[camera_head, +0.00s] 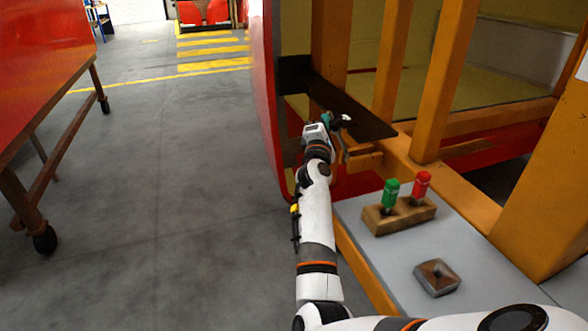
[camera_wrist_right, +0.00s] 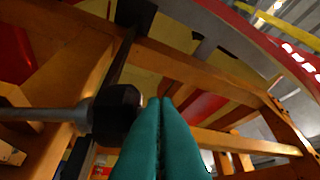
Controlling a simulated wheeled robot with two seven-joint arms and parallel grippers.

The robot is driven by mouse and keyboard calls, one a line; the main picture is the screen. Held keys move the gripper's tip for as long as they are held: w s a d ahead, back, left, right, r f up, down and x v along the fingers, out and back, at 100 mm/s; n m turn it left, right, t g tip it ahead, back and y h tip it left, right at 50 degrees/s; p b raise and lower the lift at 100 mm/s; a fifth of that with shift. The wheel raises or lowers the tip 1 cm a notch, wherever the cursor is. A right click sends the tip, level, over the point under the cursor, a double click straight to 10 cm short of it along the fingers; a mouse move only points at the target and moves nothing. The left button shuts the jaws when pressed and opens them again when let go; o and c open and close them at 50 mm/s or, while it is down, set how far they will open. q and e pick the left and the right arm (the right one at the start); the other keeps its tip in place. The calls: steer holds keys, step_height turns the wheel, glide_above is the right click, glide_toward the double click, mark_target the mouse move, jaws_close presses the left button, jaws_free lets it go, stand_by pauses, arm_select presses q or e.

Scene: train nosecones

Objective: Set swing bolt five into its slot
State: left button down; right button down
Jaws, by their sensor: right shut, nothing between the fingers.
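My right gripper (camera_head: 333,119) reaches to the orange frame in the head view. Its teal fingers are shut together with nothing between them, as the right wrist view (camera_wrist_right: 160,104) also shows. A swing bolt with a grey rod and a black nut (camera_wrist_right: 115,110) lies just left of the fingertips in the wrist view. The rod runs to the left edge there. I cannot tell whether the fingers touch the nut. In the head view the nut (camera_head: 346,118) is small and close to the fingers. I cannot make out the slot. My left gripper is not in view.
A grey-topped table (camera_head: 375,232) at right holds a wooden block (camera_head: 400,220) with a green and a red handle, and a small square metal piece (camera_head: 437,277). Orange posts (camera_head: 443,80) rise behind. A red wheeled stand (camera_head: 40,70) is at left; the floor between is clear.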

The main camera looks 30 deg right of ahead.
steer(key=shift+s+d+r+m+g+y+p, duration=0.4)
steer(key=shift+d+m+p, duration=0.75)
steer(key=shift+p, duration=1.25)
steer(key=shift+s+d+r+m+g+y+p, duration=0.15)
steer(key=shift+s+d+r+m+g+p, duration=0.4)
steer(key=shift+d+p, duration=1.5)
steer(key=shift+s+d+r+m+g+y+p, duration=0.2)
steer(key=shift+d+r+m+p, duration=0.65)
steer(key=shift+p, duration=1.95)
steer(key=shift+w+d+f, duration=0.1)
steer(key=shift+d, duration=0.05)
